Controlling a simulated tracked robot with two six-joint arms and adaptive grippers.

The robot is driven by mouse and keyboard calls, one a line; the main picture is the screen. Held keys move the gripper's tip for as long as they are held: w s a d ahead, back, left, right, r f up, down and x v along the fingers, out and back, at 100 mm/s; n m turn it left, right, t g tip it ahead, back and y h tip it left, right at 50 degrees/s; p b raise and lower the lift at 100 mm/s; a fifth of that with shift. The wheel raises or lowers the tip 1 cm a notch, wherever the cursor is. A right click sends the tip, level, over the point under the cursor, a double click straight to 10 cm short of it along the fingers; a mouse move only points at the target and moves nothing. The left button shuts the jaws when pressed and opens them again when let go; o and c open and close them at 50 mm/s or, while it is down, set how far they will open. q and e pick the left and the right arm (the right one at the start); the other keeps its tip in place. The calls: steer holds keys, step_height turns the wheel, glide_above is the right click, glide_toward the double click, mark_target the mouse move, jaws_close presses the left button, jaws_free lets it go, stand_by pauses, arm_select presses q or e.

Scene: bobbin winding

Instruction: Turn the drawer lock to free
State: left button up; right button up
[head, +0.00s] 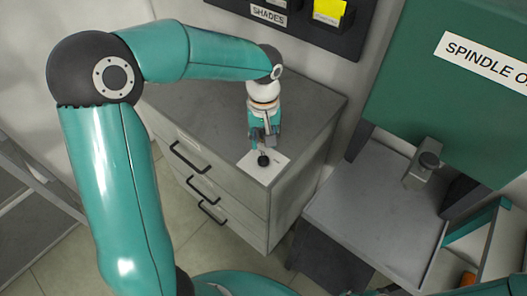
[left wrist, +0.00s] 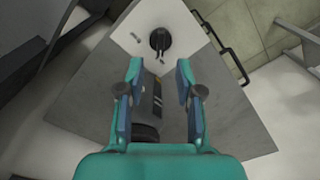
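The drawer lock is a small black knob (head: 264,161) on a white plate (head: 252,164) at the front corner of the grey drawer cabinet (head: 205,105). In the left wrist view the knob (left wrist: 160,40) shows just past my fingertips, on the white plate (left wrist: 132,22) with small dark marks. Which mark the knob points to is too small to tell. My left gripper (head: 264,143) is just above and behind the knob. In the left wrist view my left gripper (left wrist: 159,67) has its fingers apart, with no knob between the tips. My right gripper is not in view.
The cabinet has black drawer handles (head: 188,158) on its front. A grey bench (head: 370,200) with a small fixture (head: 423,165) stands at the right under a green panel (head: 450,95). A dark rack marked SHADES (head: 268,16) hangs behind. Most of the cabinet top is clear.

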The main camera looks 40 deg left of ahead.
mark_target(263, 157)
arm_select(q)
step_height(263, 157, down, 6)
steer(key=shift+f+p, duration=0.2)
steer(key=shift+p, duration=0.1)
jaws_close()
